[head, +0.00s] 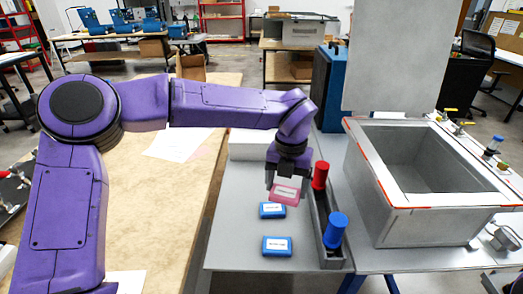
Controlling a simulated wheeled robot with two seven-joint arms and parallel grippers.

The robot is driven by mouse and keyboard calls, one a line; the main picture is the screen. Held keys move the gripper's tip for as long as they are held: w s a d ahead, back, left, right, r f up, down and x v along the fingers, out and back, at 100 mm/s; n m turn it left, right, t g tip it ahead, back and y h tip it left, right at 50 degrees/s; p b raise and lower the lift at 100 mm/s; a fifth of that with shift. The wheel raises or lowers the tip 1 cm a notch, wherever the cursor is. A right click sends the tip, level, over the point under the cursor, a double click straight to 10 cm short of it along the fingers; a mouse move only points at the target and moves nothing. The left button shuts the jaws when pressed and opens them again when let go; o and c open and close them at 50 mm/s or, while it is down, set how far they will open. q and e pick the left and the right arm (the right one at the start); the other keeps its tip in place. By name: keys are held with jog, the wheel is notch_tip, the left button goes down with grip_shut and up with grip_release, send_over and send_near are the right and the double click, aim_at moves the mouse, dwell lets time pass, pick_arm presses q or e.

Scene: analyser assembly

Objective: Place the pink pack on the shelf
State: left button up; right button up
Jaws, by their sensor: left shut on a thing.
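The pink pack (285,193) is a small flat block with a white label. My left gripper (287,177) points down and is shut on it, holding it over the grey table beside the narrow grey rack. The purple left arm reaches across from the left. My right gripper is not in view. I cannot tell which surface is the task's shelf; a red shelf unit (222,20) stands far off at the back.
Two blue packs (272,210) (277,246) lie on the grey table (235,225). A large open metal box (400,215) stands to the right. A wooden table (150,215) is left.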

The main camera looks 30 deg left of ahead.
pick_arm(q)
jog(key=n, duration=0.2)
jog(key=shift+d+r+n, duration=0.15)
jog(key=shift+r+n, duration=0.15)
jog(key=shift+n, duration=0.1)
jog(key=shift+w+n, duration=0.2)
jog(key=shift+n, duration=0.1)
jog(key=p, duration=0.3)
send_near(259, 194)
jog(key=s+d+r, duration=0.2)
jog(key=d+r, duration=0.1)
jog(key=d, duration=0.1)
jog(key=a+f, duration=0.1)
jog(key=f, duration=0.2)
jog(key=w+a+f+p, duration=0.1)
jog(key=f, duration=0.1)
jog(key=w+a+f, duration=0.1)
jog(key=a+f, duration=0.1)
jog(key=f, duration=0.1)
jog(key=shift+f+p, duration=0.3)
jog(key=shift+f, duration=0.05)
jog(key=shift+w+f, duration=0.1)
jog(key=shift+f, duration=0.35)
jog(key=shift+f, duration=0.15)
jog(key=o, duration=1)
jog(key=shift+c, duration=0.2)
